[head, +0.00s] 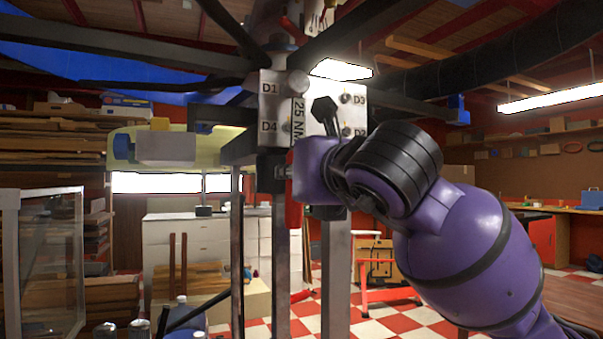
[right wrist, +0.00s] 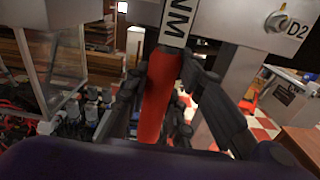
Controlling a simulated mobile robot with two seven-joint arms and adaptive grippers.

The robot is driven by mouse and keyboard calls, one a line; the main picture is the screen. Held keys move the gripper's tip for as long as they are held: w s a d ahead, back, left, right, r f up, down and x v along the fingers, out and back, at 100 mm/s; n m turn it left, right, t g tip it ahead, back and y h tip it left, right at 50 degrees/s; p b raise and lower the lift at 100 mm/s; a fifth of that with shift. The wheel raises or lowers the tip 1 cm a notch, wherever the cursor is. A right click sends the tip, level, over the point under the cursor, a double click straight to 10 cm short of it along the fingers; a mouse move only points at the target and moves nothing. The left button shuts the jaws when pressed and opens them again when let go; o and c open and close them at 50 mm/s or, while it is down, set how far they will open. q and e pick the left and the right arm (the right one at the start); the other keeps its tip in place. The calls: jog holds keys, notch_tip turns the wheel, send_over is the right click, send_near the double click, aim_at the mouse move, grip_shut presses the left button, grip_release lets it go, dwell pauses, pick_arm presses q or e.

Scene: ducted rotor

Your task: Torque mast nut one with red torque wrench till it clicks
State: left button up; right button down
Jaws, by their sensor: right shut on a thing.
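The red torque wrench (head: 294,210) hangs upright in front of the pale mast plate (head: 328,98). Its label reads 25 NM, and its round metal head is at the top, just right of the D1 mark. The nut at D1 is hidden behind that head; I cannot tell how well it is seated. My right gripper (head: 284,172) is shut on the red handle below the plate. In the right wrist view the handle (right wrist: 157,97) stands between the black fingers (right wrist: 165,105). The D2 nut (right wrist: 277,21) is bare there. My left gripper is not in view.
Dark mast struts (head: 362,32) spread out above the plate, and metal legs (head: 336,270) stand below it. A clear-panelled frame (head: 45,260) stands at the left. A white drawer cabinet (head: 180,235) is behind. Checkered floor (head: 400,318) is open at the lower right.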

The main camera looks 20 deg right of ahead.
jog(key=shift+d+r, duration=0.1)
jog(key=shift+d, duration=0.2)
